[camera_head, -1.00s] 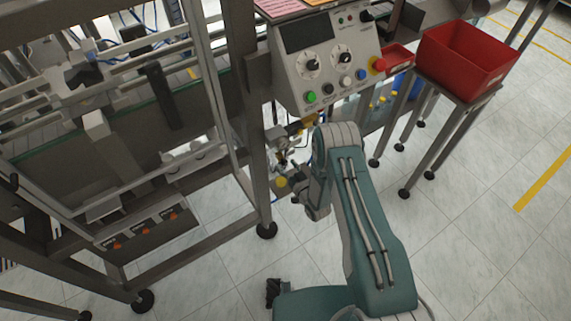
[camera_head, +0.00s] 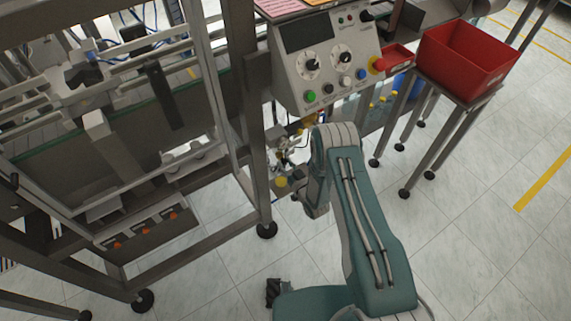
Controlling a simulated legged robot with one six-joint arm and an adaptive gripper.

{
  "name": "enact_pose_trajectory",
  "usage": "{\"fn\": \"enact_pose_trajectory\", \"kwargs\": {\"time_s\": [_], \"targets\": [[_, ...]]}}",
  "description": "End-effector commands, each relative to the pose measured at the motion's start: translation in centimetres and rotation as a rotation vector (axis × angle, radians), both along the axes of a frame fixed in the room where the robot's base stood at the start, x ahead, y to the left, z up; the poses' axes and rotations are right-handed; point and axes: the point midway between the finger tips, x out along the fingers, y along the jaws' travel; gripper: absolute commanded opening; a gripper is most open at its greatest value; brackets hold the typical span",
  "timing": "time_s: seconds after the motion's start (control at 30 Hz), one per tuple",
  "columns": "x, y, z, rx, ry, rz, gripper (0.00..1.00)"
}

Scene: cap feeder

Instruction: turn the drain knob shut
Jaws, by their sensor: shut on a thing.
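My gripper (camera_head: 298,181) is low beside the frame's right leg, mostly hidden behind my teal arm and small in the picture. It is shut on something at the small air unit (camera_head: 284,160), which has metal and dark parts. The place of the grip fits the drain knob, but the knob itself is hidden or too small to make out. A small yellow round part (camera_head: 281,182) shows just left of my gripper, at the bottom of the unit.
The control panel (camera_head: 326,62) with knobs and buttons hangs above my gripper. The metal frame leg (camera_head: 258,170) stands close on the left. A red bin (camera_head: 466,58) sits on a stand at right.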

Motion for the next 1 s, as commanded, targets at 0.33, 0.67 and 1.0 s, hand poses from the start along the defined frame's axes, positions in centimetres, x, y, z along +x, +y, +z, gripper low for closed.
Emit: {"fn": "enact_pose_trajectory", "kwargs": {"time_s": [0.33, 0.67, 1.0], "targets": [[0.15, -0.01, 0.09, -0.193, -0.134, -0.001, 0.0], [0.16, 0.01, 0.1, -0.453, -0.31, -0.001, 0.0], [0.12, 0.04, 0.07, -0.721, -0.49, 0.001, 0.0]]}}
